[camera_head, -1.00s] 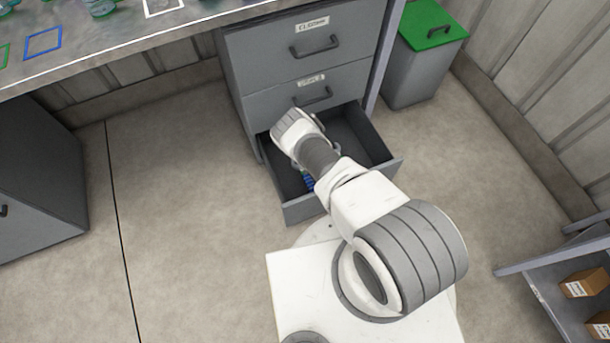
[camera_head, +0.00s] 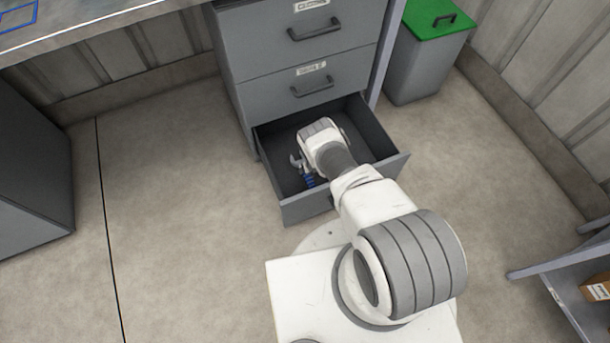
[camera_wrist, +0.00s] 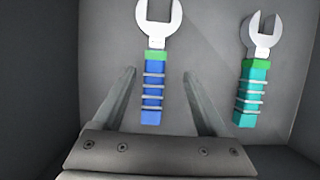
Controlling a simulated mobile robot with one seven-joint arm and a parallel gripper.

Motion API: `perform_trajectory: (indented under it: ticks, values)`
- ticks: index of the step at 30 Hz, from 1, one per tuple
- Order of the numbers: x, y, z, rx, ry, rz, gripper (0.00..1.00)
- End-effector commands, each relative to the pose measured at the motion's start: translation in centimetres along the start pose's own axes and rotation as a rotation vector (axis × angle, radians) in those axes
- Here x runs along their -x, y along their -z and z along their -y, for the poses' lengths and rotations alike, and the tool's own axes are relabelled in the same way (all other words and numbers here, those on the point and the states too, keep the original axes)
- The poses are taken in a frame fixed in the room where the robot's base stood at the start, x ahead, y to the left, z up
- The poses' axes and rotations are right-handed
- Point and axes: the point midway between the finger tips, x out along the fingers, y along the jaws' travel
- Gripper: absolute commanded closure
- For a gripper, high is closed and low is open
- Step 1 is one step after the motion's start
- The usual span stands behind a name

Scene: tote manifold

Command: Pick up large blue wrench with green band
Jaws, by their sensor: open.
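The large blue wrench with a green band (camera_wrist: 153,85) lies on the drawer floor in the wrist view, its open metal head pointing up the picture. Its blue handle lies between the two fingers of my gripper (camera_wrist: 158,72) as seen from the wrist, with a visible gap on each side. My gripper is open and holds nothing. In the head view, part of the blue handle (camera_head: 309,181) shows in the open drawer, while my arm hides my fingers. I cannot tell how far above the handle the fingertips are.
A teal wrench with a green band (camera_wrist: 252,90) lies to the right in the same drawer. The open bottom drawer (camera_head: 308,209) has raised walls around my gripper. Closed drawers (camera_head: 296,60) stand above it. A green-lidded bin (camera_head: 428,55) is at the right.

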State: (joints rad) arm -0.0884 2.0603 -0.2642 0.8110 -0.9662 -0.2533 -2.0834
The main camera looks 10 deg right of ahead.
Motion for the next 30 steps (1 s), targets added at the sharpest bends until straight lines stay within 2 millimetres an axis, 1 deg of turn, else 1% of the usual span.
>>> perform_trajectory:
  ticks: [5,12,15,20,29,30]
  values:
    - [-1.1,0.1,-0.2,-0.002,0.0,0.001,0.25]
    - [-4.0,0.3,-0.8,-0.004,0.0,0.002,0.25]
    - [-4.7,0.2,-0.8,-0.002,-0.001,0.001,0.25]
    - [-5.2,0.1,-0.7,-0.001,0.0,0.0,0.25]
    - [-5.2,0.1,-0.8,0.0,0.0,0.0,0.25]
    - [-5.2,0.1,-0.8,0.0,0.0,0.0,0.32]
